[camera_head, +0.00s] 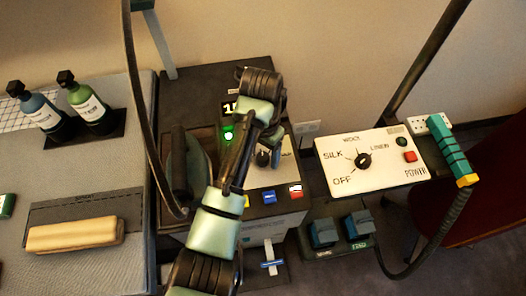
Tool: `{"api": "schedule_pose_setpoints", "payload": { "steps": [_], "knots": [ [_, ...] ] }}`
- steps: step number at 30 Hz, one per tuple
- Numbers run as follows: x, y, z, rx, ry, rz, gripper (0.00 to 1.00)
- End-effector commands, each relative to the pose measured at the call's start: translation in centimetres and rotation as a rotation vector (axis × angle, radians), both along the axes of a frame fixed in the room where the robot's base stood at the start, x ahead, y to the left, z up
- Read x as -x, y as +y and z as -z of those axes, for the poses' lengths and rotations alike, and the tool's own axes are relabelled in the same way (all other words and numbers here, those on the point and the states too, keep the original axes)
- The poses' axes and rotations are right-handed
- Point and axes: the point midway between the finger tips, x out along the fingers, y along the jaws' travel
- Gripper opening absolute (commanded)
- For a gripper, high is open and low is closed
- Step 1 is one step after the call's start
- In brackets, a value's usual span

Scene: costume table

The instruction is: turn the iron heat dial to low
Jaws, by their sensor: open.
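My gripper (269,148) hangs over the station box (228,240) at mid-picture, open, its fingers partly hidden by my own arm. A small dark round knob (262,158) on the box's light top panel sits just below it; I cannot tell whether they touch. A second black dial (363,160) is on the white control panel (402,183) to the right, away from my gripper. That panel reads OFF, SILK, what looks like WOOL, and LINEN around the dial. A dark iron-like shape (180,165) stands on the box's left side, partly hidden.
A red power button (410,157) is right of the white panel's dial. Blue (269,197) and red (295,190) buttons line the box's front. A teal handle (450,150) with a hose stands at right. Two bottles (90,105) (42,110) and a wooden block (75,235) occupy the left table.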

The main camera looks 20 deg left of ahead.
Motion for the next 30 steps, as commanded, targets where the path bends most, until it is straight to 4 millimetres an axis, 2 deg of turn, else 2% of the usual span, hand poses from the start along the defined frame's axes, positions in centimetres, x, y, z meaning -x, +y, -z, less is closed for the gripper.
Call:
{"api": "schedule_pose_setpoints", "payload": {
  "steps": [6,15,18,30],
  "knots": [
    [0.01,-0.01,0.03,0.000,0.000,0.000,0.67],
    [0.00,-0.02,0.01,0.000,0.000,0.001,0.13],
    [0.01,-0.03,0.01,0.000,0.000,0.001,0.00],
    [0.00,-0.12,-0.20,0.001,0.002,-0.049,0.00]
  ]
}}
